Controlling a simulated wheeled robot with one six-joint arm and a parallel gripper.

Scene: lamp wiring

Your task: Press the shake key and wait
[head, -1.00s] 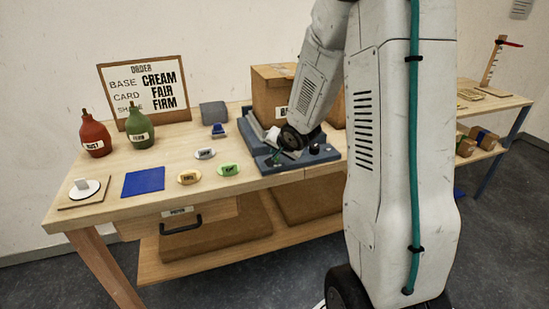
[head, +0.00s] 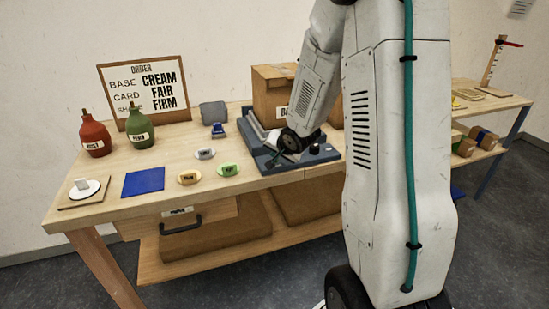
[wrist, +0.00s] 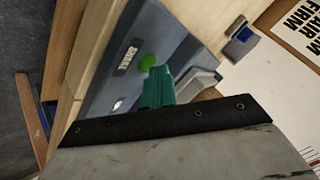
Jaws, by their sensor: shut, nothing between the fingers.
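The blue-grey machine (head: 322,157) stands on the bench near its front edge, partly hidden by my arm. In the wrist view its face (wrist: 150,30) shows a white label (wrist: 128,61), too small to read surely, and a round green key or light (wrist: 147,62) beside it. My gripper (head: 279,157) points down over the machine's front left part. Its teal fingers (wrist: 158,86) are shut and empty, with their tips right by the green spot. I cannot tell whether they touch it.
An order board (head: 145,92) reads cream, fair, firm.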

